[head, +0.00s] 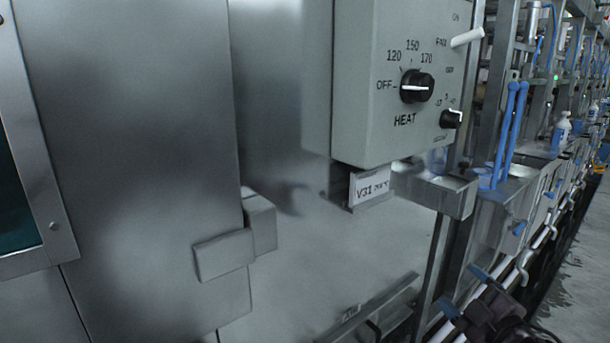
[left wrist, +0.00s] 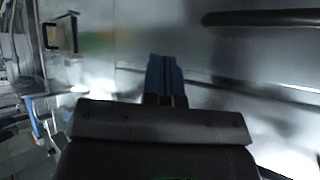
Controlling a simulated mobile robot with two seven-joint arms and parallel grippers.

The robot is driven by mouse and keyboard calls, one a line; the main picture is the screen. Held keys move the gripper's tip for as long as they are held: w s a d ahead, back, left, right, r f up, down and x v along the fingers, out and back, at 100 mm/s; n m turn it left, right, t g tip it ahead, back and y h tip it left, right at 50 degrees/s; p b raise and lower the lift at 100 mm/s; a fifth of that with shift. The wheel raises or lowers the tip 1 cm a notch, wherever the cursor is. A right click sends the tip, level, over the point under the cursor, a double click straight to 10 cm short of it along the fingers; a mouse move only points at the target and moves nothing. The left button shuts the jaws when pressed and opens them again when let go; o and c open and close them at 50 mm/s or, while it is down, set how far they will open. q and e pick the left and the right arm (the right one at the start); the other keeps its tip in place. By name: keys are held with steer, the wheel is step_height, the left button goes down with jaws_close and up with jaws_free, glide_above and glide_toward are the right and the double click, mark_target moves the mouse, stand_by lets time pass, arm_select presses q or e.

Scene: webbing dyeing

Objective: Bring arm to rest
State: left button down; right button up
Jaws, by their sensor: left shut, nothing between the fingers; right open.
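In the left wrist view my left gripper (left wrist: 165,62) shows as two blue fingers closed together ahead of the dark wrist housing, with nothing between them. It points towards a blurred bright metal surface (left wrist: 220,65) and appears clear of it. I cannot make out either gripper in the head view. My right gripper is not clearly visible in either view.
In the head view a grey control box (head: 375,130) with a black HEAT knob (head: 417,86) juts from the metal cabinet (head: 145,130). A latch (head: 223,256) sticks out below left. Blue-handled machinery (head: 510,130) lines the right. A dark bar (left wrist: 260,18) crosses the left wrist view's upper right.

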steer(key=s+a+f+m+g+h+p, duration=0.1)
steer(key=s+f+m, duration=0.5)
steer(key=s+f, duration=0.7)
steer(key=s+a+f+m+g+h+p, duration=0.1)
steer(key=s+f+m+g+h, duration=0.2)
steer(key=s+f, duration=0.9)
steer(key=s+m+g, duration=0.2)
steer(key=s+m, duration=0.2)
steer(key=shift+f+g+p, duration=0.3)
steer(key=shift+f+g, duration=0.05)
steer(key=shift+g, duration=0.05)
